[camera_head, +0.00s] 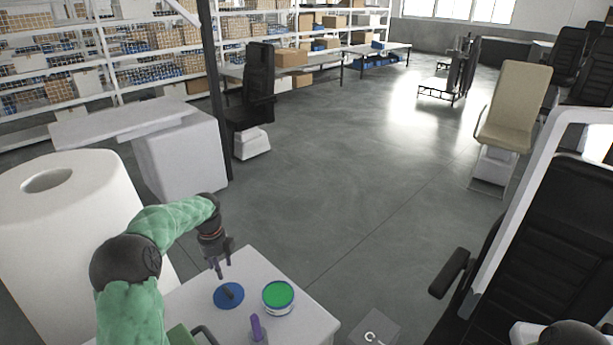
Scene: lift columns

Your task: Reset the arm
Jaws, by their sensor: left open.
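My left arm, in a green sleeve with dark joints, comes in from the left in the head view. My left gripper (222,268) is open and points down above the white table, just over a blue disc (229,295). Nothing shows between its fingers. I cannot tell whether the fingertips touch anything. A dark joint at the bottom right corner may be part of my right arm; no right gripper shows.
On the white table (300,318) stand a round tin with a green top (278,296) and a purple upright piece (257,329). A large white roll (60,230) stands at left. A black seat (545,250) is at right. Grey floor (400,190) is open beyond.

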